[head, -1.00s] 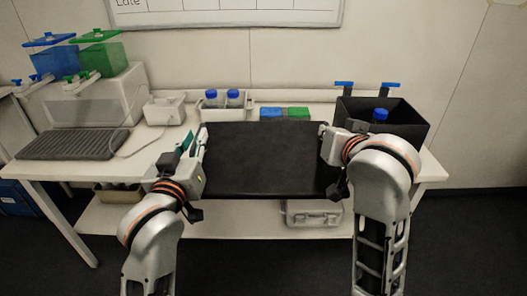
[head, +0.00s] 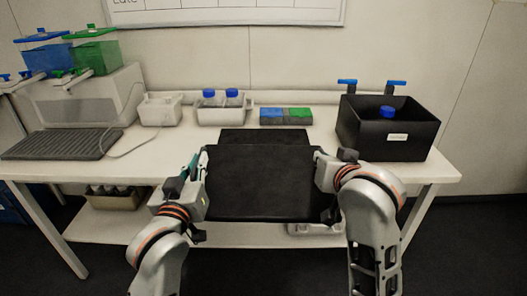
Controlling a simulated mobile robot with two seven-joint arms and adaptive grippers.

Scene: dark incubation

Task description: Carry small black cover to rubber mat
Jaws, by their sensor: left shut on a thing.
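The small black cover (head: 260,185) is a flat dark panel held up in front of the white table's front edge, in the middle of the head view. My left gripper (head: 200,166) is shut on its left edge. My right gripper (head: 321,168) is at its right edge and appears shut on it; its fingertips are partly hidden. A flat black sheet, which looks like the rubber mat (head: 264,135), lies on the table just behind the cover. The cover hides its near part.
A black open box (head: 400,149) with a blue-capped bottle stands right. Blue and green blocks (head: 286,115), a white rack with blue-capped bottles (head: 221,115) and a white container (head: 160,109) line the back. A dark ribbed pad (head: 60,145) lies left. The table's front edge (head: 110,176) is close.

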